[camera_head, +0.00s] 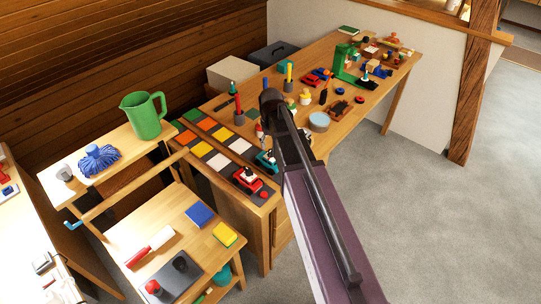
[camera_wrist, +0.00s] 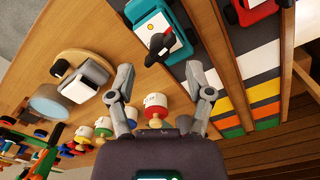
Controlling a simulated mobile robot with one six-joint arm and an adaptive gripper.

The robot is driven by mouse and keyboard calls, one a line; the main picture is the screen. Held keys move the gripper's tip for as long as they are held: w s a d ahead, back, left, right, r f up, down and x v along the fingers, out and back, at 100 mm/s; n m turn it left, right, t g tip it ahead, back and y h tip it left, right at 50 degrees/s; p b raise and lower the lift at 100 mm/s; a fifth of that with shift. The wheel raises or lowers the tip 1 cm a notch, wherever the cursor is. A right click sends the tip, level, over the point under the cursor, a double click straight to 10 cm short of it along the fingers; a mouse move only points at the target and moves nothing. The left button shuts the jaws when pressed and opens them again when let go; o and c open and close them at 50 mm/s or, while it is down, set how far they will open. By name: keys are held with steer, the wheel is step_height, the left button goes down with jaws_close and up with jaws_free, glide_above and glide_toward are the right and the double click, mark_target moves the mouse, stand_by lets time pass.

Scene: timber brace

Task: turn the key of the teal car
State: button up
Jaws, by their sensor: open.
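The car also shows in the head view (camera_head: 265,160), partly covered by my arm. My gripper (camera_wrist: 160,95) is open and empty, its two fingers spread wide. The car lies beyond the fingertips in the wrist view, apart from them. In the head view my arm hides most of the gripper.
A red car (camera_head: 248,180) stands beside the teal car at the bench corner. Coloured tiles (camera_head: 201,149) lie left of the cars. Small labelled pots (camera_wrist: 103,126) and a round tin (camera_head: 319,121) stand nearby. Grey floor at the right is clear.

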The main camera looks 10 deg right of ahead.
mark_target(271, 151)
steer(key=shift+f+b, duration=1.75)
steer(key=shift+f, duration=0.35)
jaws_close()
